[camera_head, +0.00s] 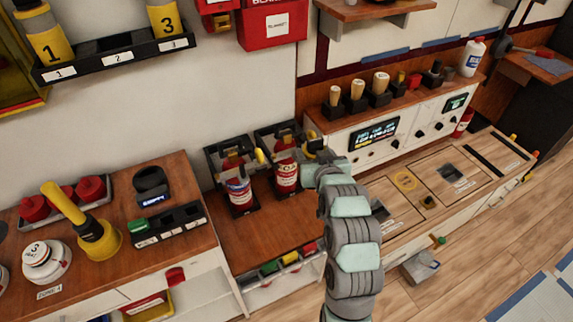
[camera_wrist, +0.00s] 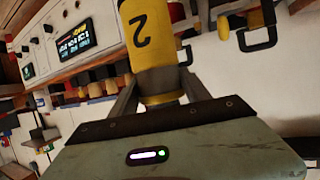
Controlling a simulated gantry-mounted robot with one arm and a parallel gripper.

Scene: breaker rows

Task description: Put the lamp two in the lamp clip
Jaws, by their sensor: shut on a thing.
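Lamp two (camera_wrist: 148,50), a yellow cylinder with a black 2, fills the top middle of the wrist view. The 2 looks upside down there. My gripper (camera_wrist: 158,88) is shut on its grey and yellow lower part. In the head view my gripper (camera_head: 314,152) is small and partly hidden by my wrist, over the bench near the extinguishers. A black rack (camera_head: 116,62) with labels 1, 2 and 3 is on the wall at top left. Lamp one (camera_head: 44,42) and lamp three (camera_head: 164,18) stand in it. The place above label 2 is empty. I cannot tell which part is the lamp clip.
Two red extinguishers (camera_head: 286,174) stand in black holders close left of my gripper. A white console (camera_head: 375,136) with knobs and wooden-handled tools is to the right. A red box (camera_head: 273,25) hangs on the wall. The wall below the rack is clear.

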